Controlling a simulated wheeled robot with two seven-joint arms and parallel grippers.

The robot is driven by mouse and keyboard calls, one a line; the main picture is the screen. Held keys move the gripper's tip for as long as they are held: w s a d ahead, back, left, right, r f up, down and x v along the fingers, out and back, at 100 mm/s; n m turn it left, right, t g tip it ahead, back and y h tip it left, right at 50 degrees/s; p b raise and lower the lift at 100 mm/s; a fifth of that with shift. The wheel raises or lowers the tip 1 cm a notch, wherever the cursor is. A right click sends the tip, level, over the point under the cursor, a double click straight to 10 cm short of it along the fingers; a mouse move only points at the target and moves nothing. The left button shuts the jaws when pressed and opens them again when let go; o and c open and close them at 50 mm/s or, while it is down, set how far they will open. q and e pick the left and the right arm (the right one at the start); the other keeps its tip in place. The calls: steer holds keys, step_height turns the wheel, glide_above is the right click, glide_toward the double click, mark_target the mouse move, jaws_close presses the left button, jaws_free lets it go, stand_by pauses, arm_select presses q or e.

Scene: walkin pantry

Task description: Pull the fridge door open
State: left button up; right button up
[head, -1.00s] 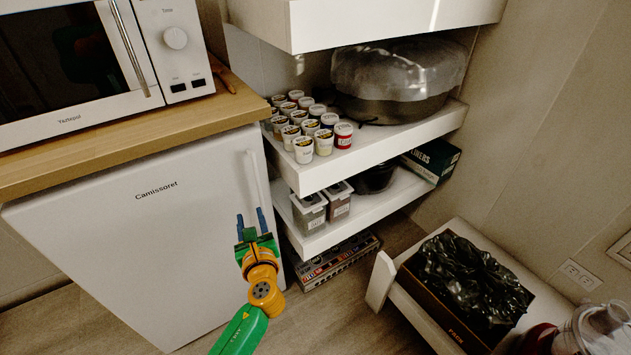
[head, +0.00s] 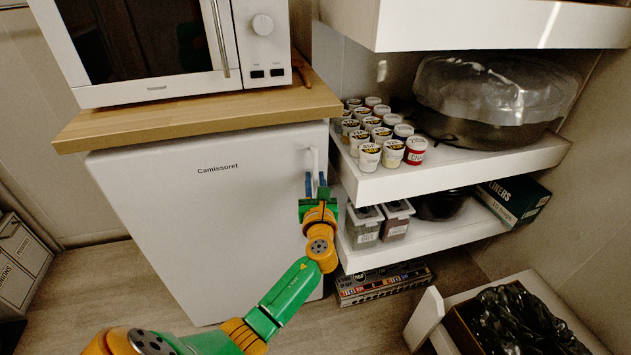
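The fridge (head: 205,215) is a white under-counter unit marked "Camissoret". Its door looks closed against the body. The fridge door handle (head: 314,160) is a white upright bar near the door's right edge. My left gripper (head: 315,182) reaches up from below, its two blue fingers on either side of the handle's lower part. They look closed on the bar, with no clear gap showing. The gripper's green palm hides the handle's lower end. My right gripper is not in view.
A wooden counter (head: 200,107) with a white microwave (head: 255,50) sits above the fridge. Shelves (head: 450,172) with cups and jars stand close on the right. A box (head: 385,282) lies on the floor below them. Floor in front of the fridge is partly clear; boxes (head: 20,262) stand far left.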

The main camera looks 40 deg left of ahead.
arm_select(q)
jaws_close()
stand_by(0.5)
steer(key=shift+d, duration=0.1)
stand_by(0.6)
